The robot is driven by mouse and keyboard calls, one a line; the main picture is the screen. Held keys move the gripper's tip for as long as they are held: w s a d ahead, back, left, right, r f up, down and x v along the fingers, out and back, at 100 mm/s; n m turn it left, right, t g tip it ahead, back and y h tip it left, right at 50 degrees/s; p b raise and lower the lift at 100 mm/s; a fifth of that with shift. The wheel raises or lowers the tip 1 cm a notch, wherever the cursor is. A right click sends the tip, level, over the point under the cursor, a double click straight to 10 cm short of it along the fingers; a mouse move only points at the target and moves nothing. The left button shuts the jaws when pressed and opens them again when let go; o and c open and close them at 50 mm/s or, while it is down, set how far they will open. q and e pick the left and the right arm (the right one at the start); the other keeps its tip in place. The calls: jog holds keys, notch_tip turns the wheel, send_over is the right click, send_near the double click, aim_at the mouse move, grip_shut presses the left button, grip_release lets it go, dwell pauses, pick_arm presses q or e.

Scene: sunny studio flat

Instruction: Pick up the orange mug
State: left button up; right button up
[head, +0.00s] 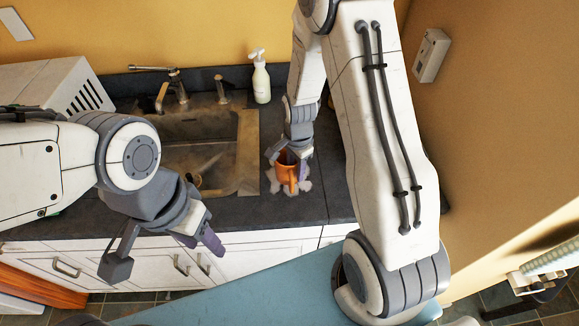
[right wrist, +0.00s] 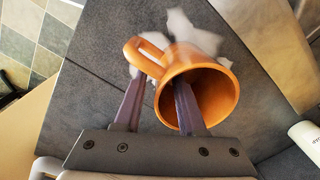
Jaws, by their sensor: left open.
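The orange mug (head: 286,178) stands on the dark counter to the right of the sink, over a white splotch. In the right wrist view the mug (right wrist: 222,62) shows its open mouth, with its handle at the upper left. My right gripper (right wrist: 160,85) straddles the mug's wall near the handle. One finger is inside the mouth and the other is outside by the handle. The fingers are apart with the wall between them; whether they press on it is unclear. My left gripper (head: 163,252) is open and empty in front of the counter's edge.
The sink (head: 200,128) with a faucet (head: 172,88) lies left of the mug. A soap bottle (head: 261,80) stands behind, near the wall. A white dish rack or appliance (head: 62,92) is at the back left. Bare counter (head: 312,212) lies in front of the mug.

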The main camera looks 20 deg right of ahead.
jog(key=shift+f, duration=1.35)
jog(key=shift+c, duration=0.3)
grip_shut()
